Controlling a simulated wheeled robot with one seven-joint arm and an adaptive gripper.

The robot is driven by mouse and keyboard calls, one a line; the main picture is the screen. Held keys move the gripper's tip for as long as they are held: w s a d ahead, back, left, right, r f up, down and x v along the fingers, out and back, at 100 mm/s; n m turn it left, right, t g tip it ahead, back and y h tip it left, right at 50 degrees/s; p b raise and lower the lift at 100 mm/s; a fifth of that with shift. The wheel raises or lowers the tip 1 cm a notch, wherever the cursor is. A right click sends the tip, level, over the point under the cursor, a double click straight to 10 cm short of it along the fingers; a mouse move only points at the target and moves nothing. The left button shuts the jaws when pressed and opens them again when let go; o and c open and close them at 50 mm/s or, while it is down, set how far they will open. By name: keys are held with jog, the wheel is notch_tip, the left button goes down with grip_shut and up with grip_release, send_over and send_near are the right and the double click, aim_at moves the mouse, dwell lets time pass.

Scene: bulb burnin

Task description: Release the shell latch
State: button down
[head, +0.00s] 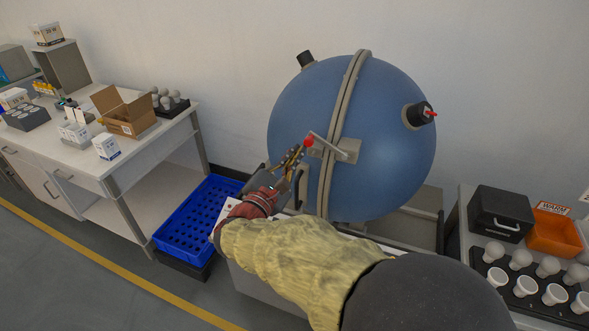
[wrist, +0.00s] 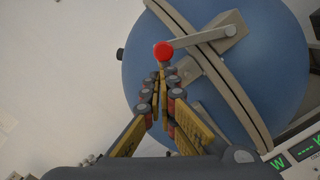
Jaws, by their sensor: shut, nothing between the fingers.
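The shell is a large blue sphere (head: 390,125) with a grey seam flange (head: 349,105) running over it. The shell latch is a grey lever (head: 325,143) with a red knob (head: 309,142) at its left end, mounted on a grey block on the seam. In the wrist view the red knob (wrist: 163,51) sits just past my fingertips, with the lever (wrist: 195,38) running right to its block. My gripper (head: 299,152) is shut and empty, its fingertips close to the knob. I cannot tell whether they touch it.
At right a table holds a black case (head: 501,214), an orange bin (head: 552,238) and a bulb tray (head: 520,300). A port with a red tip (head: 417,115) protrudes from the sphere.

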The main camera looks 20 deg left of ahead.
jog(key=d+r+m+b, duration=0.5)
jog(key=r+m+b, duration=0.3)
jog(key=b, duration=0.1)
jog(key=shift+s+r+m+g+h, duration=0.15)
jog(key=shift+s+m+g+h, duration=0.05)
jog(key=shift+m+g+h, duration=0.1)
jog(key=shift+b, duration=0.3)
dwell(0.3)
